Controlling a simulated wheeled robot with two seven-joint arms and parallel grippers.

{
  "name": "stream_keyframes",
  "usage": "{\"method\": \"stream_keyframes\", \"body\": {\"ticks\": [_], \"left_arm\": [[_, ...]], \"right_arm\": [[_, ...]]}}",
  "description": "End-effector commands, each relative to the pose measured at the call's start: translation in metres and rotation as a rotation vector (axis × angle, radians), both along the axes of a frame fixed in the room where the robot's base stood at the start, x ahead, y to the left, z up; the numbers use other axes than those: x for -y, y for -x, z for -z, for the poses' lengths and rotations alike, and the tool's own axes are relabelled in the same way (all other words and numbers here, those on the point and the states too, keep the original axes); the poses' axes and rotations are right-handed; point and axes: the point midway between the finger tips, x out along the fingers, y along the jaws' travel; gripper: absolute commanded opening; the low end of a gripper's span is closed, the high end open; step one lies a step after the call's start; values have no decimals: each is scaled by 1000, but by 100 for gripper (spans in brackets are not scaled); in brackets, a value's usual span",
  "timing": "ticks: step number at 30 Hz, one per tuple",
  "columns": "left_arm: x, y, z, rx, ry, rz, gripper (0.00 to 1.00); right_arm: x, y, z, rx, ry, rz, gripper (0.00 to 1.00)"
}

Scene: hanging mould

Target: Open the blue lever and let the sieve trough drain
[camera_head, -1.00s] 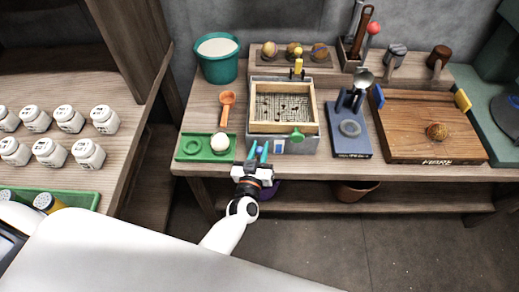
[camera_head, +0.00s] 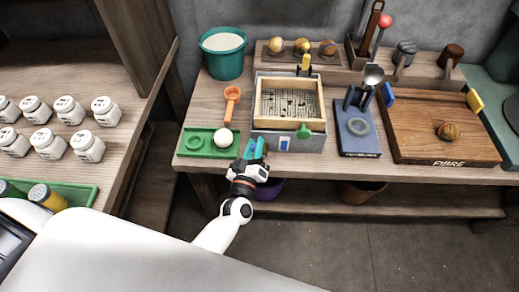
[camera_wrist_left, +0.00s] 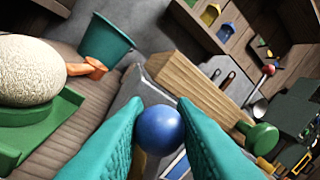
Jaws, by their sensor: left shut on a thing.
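The sieve trough (camera_head: 289,101) is a grey box with a wooden frame and mesh holding dark bits, on the workbench. Its blue lever knob (camera_wrist_left: 160,130) sits between the teal fingers of my left gripper (camera_head: 254,150) in the left wrist view. The left gripper is shut on the knob at the trough's front left corner. In the head view the fingers hide the knob. A green knob (camera_head: 304,131) is on the trough's front right and shows in the left wrist view too (camera_wrist_left: 263,139). A yellow tap (camera_head: 306,62) stands behind the frame. My right gripper is not in view.
A green tray (camera_head: 194,147) with a pale ball (camera_head: 223,137) lies just left of the gripper. An orange scoop (camera_head: 232,96) and teal bucket (camera_head: 224,57) stand behind it. A blue stand (camera_head: 358,133) and wooden board (camera_head: 425,115) are to the right.

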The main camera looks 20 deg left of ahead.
Motion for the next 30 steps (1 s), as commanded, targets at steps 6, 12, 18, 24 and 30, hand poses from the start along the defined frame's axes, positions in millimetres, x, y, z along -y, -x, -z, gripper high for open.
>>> {"method": "stream_keyframes", "body": {"ticks": [6,12,18,24,30], "left_arm": [[-10,4,12,56,195,0,0],[-18,6,21,108,378,0,0],[-24,7,28,154,542,0,0],[-27,8,34,191,669,-1,0],[-29,9,38,214,750,-1,0]], "right_arm": [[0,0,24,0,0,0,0],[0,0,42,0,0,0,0],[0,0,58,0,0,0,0],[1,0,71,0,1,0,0],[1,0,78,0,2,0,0]]}}
